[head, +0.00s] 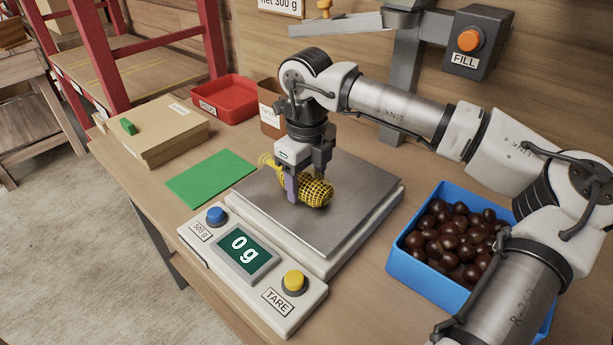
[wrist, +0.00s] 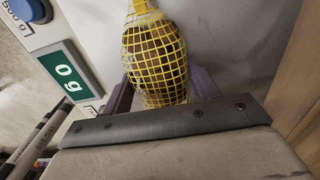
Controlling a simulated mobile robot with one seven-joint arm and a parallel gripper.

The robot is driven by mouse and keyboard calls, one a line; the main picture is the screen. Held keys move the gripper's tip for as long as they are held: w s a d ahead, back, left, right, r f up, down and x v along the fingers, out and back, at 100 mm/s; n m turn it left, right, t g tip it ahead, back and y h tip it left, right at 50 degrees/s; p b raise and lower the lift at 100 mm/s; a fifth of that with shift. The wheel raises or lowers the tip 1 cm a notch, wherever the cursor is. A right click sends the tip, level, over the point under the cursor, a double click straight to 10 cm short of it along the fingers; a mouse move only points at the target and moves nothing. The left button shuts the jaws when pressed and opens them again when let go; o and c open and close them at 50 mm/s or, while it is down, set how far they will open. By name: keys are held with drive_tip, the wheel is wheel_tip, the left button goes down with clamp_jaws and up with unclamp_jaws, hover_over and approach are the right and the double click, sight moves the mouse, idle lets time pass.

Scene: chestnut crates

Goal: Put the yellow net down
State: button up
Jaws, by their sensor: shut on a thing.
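The yellow net (head: 316,190) is filled with brown chestnuts and tied at its left end. My gripper (head: 306,188) is shut on it, with a finger on each side. The net is over the grey plate of the scale (head: 350,212); I cannot tell whether it touches the plate. The scale's green display (head: 244,255) reads 0 g. In the wrist view the net (wrist: 155,60) lies between the purple fingers, and the display (wrist: 66,80) shows at the left.
A blue crate of chestnuts (head: 398,262) stands at the right. A green mat (head: 211,178) lies bare left of the scale. A red tray (head: 238,92), a brown box (head: 271,108) and a cardboard box (head: 165,138) stand behind. The FILL button post (head: 405,75) rises at the back.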

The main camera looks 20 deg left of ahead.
sight(306, 174)
drive_tip(key=shift+f, duration=0.15)
drive_tip(key=o, duration=1.2)
wheel_tip(306, 174, up, 12)
drive_tip(key=shift+r+b, duration=0.2)
drive_tip(key=shift+b, duration=0.25)
